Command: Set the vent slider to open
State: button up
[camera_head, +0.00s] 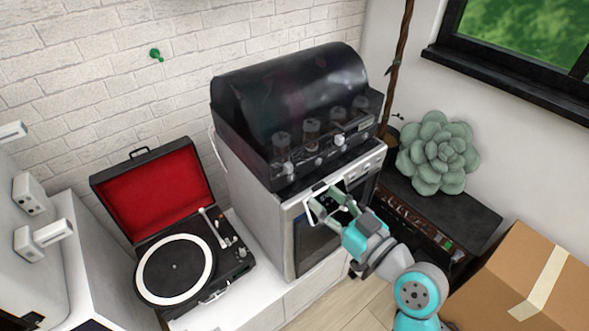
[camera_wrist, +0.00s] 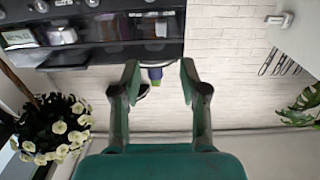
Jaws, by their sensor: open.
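I cannot pick out the vent slider for certain. A black domed machine (camera_head: 290,95) stands on a white oven-like unit (camera_head: 262,215) in the head view. Its lower front has several pale knobs and small fittings, one of which may be the slider. My gripper (camera_head: 327,199) is at the upper front of the white unit, below the machine's front edge; contact cannot be told. In the wrist view my gripper (camera_wrist: 160,75) has its two fingers wide apart with nothing held.
An open record player (camera_head: 175,262) with a red-lined lid stands left. A dark cabinet (camera_head: 480,215) with a succulent (camera_head: 437,152) is at right, and a cardboard box (camera_head: 530,285) at lower right. White flowers (camera_wrist: 55,130) show in the wrist view.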

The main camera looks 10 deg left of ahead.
aim_at(291, 167)
jog(key=x, duration=1.1)
jog(key=shift+a+r, duration=0.1)
grip_shut()
